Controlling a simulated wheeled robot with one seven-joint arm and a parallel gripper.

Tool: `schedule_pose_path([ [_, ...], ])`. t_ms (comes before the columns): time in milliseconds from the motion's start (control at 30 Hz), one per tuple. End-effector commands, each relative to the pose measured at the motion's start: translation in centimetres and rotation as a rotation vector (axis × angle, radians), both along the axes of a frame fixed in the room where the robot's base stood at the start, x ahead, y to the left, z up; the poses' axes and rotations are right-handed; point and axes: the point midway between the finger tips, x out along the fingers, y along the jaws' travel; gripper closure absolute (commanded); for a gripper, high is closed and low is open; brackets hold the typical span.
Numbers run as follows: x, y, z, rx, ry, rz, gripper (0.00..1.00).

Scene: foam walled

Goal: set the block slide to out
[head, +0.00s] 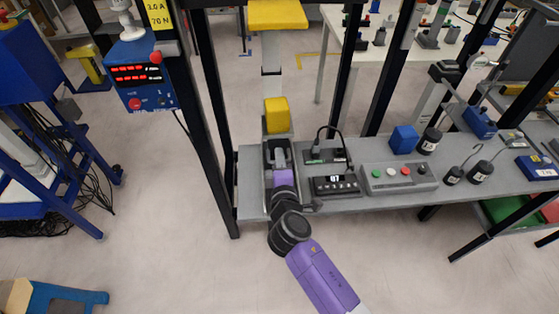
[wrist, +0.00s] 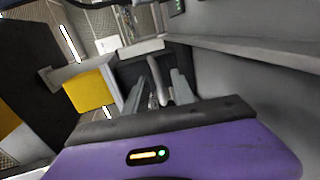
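A yellow block (head: 277,115) stands at the back end of a dark, walled, narrow channel (head: 267,180) on the left end of the grey bench. I take this to be the block slide. A yellow block also shows at the left of the wrist view (wrist: 90,90). My gripper (head: 279,158) reaches down into the channel, in front of the yellow block. In the wrist view, my gripper's fingers (wrist: 158,90) stand apart, with a curved light grey piece (wrist: 158,78) between them. I cannot tell whether they touch it. The fingertips are partly hidden.
A blue block (head: 403,139) and dark weights are farther right. Black frame posts flank the channel.

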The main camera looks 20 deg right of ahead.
Motion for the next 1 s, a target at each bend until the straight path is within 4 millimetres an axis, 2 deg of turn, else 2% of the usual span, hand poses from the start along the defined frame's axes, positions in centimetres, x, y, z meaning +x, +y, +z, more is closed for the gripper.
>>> schedule_pose_path([
  [167, 0.0, 0.0, 0.0, 0.0, 0.0, 0.0, 0.69],
  [300, -0.02, 0.01, 0.0, 0.0, 0.0, 0.0, 0.97],
  [333, -0.02, 0.02, 0.0, 0.0, 0.0, 0.0, 1.0],
  [1000, -0.03, 0.04, -0.02, 0.0, 0.0, 0.001, 1.0],
])
